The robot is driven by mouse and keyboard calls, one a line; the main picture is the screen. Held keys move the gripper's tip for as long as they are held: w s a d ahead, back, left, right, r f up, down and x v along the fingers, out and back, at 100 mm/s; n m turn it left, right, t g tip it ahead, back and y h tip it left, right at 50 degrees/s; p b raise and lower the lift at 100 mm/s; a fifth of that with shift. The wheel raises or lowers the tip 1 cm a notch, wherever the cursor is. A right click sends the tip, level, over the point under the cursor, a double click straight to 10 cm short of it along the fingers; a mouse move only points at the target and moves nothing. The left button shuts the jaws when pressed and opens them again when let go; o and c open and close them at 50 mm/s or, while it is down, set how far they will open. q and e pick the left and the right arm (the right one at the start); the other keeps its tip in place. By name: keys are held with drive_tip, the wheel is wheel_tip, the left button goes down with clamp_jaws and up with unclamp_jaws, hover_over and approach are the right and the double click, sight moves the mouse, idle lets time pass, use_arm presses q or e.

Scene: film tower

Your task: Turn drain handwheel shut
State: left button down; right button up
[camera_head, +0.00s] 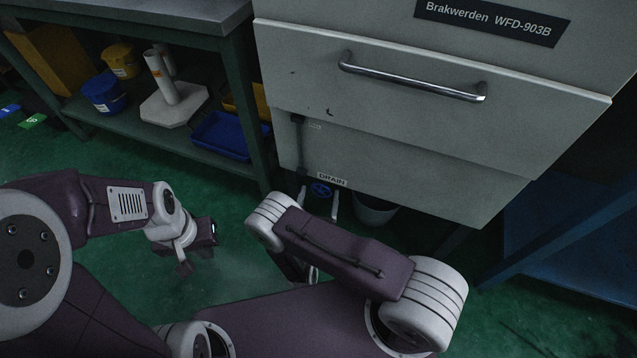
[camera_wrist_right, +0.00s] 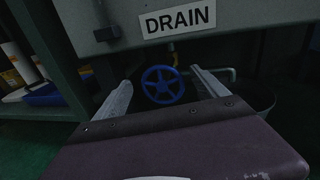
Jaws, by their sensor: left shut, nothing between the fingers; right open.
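The drain handwheel is a small blue spoked wheel (camera_wrist_right: 162,85) below the DRAIN label (camera_wrist_right: 178,21) in the right wrist view. The wheel appears beyond the fingertips; I cannot tell the exact gap. My left gripper (camera_head: 196,262) is shut and empty, above the green floor.
The grey cabinet (camera_head: 400,135) has a metal handle (camera_head: 412,80) and overhangs the wheel. A workbench (camera_head: 245,110) with bins stands left. A blue frame (camera_head: 570,235) stands right. Green floor is clear around my left gripper.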

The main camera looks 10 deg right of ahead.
drive_tip(key=shift+w+d, duration=0.25)
drive_tip(key=shift+w, duration=0.25)
drive_tip(key=c, duration=1.3)
drive_tip(key=shift+o, duration=0.2)
drive_tip(key=shift+r+m+p, duration=0.1)
drive_tip(key=shift+m+p, duration=0.2)
drive_tip(key=shift+p, duration=0.1)
drive_tip(key=shift+c, duration=0.2)
drive_tip(key=o, duration=1.3)
use_arm(q)
drive_tip(key=shift+w+r, duration=0.35)
drive_tip(key=shift+w, duration=0.15)
use_arm(e)
drive_tip(key=shift+s, duration=0.1)
